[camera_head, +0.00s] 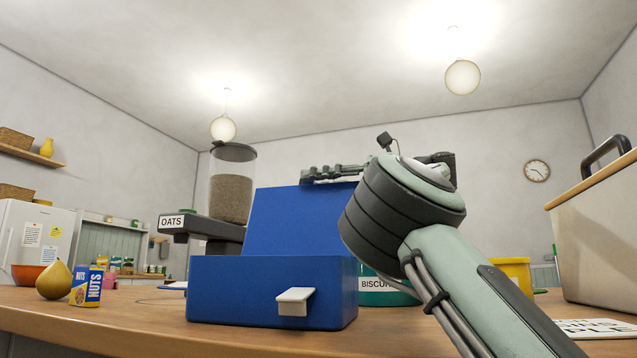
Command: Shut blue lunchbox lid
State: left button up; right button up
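The blue lunchbox (235,290) stands on the wooden counter with a white latch (294,300) on its front. Its blue lid (295,222) is raised and leans back, well open. My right arm comes in from the lower right, and its wrist hides the lid's right edge. My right gripper (318,174) lies sideways along the top edge of the lid, pointing left. Whether it touches the lid, and whether its fingers are apart, I cannot tell. My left gripper is not in view.
An oats dispenser (231,185) stands behind the lunchbox on the left. A teal biscuit container (385,292) is close behind on the right. A pear (54,281) and a nuts box (87,286) stand at left. A large beige bin (600,235) stands at right.

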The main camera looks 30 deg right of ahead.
grip_shut()
dwell(0.4)
